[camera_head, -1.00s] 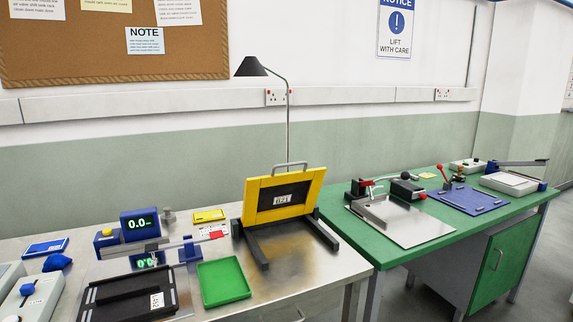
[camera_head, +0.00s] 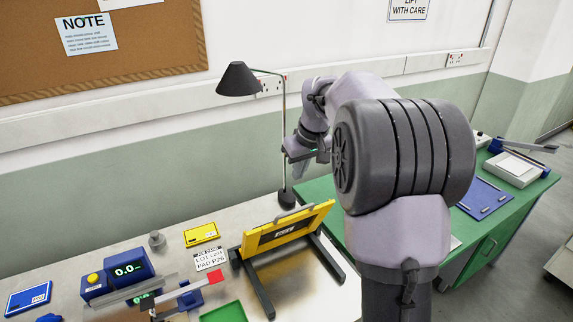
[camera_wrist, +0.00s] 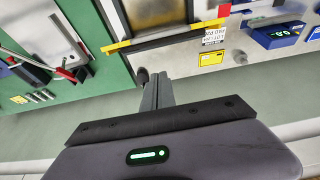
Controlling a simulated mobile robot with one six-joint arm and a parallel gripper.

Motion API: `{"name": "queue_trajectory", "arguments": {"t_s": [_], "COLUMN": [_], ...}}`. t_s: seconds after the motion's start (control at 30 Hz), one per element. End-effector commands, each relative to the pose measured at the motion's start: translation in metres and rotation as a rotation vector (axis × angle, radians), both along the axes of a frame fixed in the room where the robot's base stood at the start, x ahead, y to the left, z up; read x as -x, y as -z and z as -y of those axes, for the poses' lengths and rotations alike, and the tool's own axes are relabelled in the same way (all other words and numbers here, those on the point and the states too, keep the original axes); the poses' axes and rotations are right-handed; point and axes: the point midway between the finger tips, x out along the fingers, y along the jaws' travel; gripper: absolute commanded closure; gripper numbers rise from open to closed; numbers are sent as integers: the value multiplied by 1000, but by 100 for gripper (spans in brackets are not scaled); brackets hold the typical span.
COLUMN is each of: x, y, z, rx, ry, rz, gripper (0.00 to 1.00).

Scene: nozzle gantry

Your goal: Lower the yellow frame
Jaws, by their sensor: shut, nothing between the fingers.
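In the wrist view, the fingers of my gripper (camera_wrist: 157,82) are together and empty.
A black lamp (camera_head: 238,79) stands behind the frame, its pole close to my gripper. A blue gauge with a display (camera_head: 128,270), a yellow box (camera_head: 201,234) and a green tray (camera_head: 225,312) are to the left. A green bench (camera_head: 318,190) is at right.

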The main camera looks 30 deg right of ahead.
Motion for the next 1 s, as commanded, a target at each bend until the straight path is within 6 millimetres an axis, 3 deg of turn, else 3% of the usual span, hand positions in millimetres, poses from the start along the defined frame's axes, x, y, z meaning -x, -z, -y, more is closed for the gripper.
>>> {"name": "queue_trajectory", "arguments": {"t_s": [0.1, 0.33, 0.6, 1.0], "x": [-9, -22, 6, 9], "y": [29, 73, 88, 89], "z": [-1, -2, 0, -1], "rx": [-3, -3, -2, -2], "ry": [0, 1, 2, 2], "rz": [-4, -1, 0, 1], "gripper": [100, 100, 100, 100]}}
